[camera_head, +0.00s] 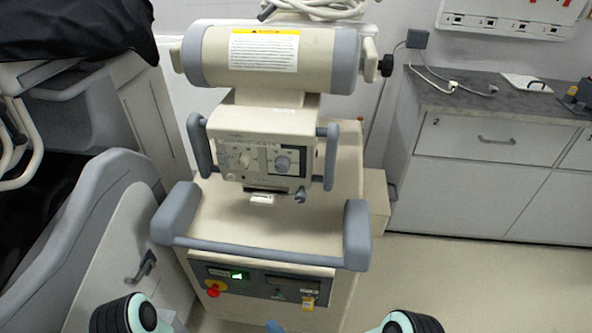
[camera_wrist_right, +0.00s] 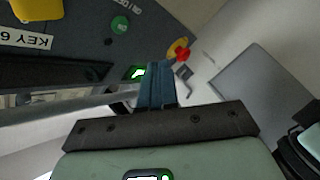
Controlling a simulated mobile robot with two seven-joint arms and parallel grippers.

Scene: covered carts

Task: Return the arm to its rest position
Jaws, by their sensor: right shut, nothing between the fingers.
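My right gripper's blue fingers (camera_wrist_right: 157,88) are shut together and empty in the right wrist view. They point toward the front panel of a beige medical cart. In the head view only a small blue tip of the right gripper (camera_head: 274,326) shows at the bottom edge, below the panel (camera_head: 262,284). The exact gap between fingertips and panel is hard to judge. Parts of both my arms show at the bottom left and bottom right of the head view. My left gripper is out of view.
The panel has a red knob (camera_head: 213,290), a lit green switch (camera_head: 239,274) and a yellow tag (camera_head: 308,303). A grey push handle (camera_head: 262,252) juts out above it. Another covered machine (camera_head: 100,200) stands close at left. Open floor (camera_head: 480,285) lies right, before drawers (camera_head: 495,140).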

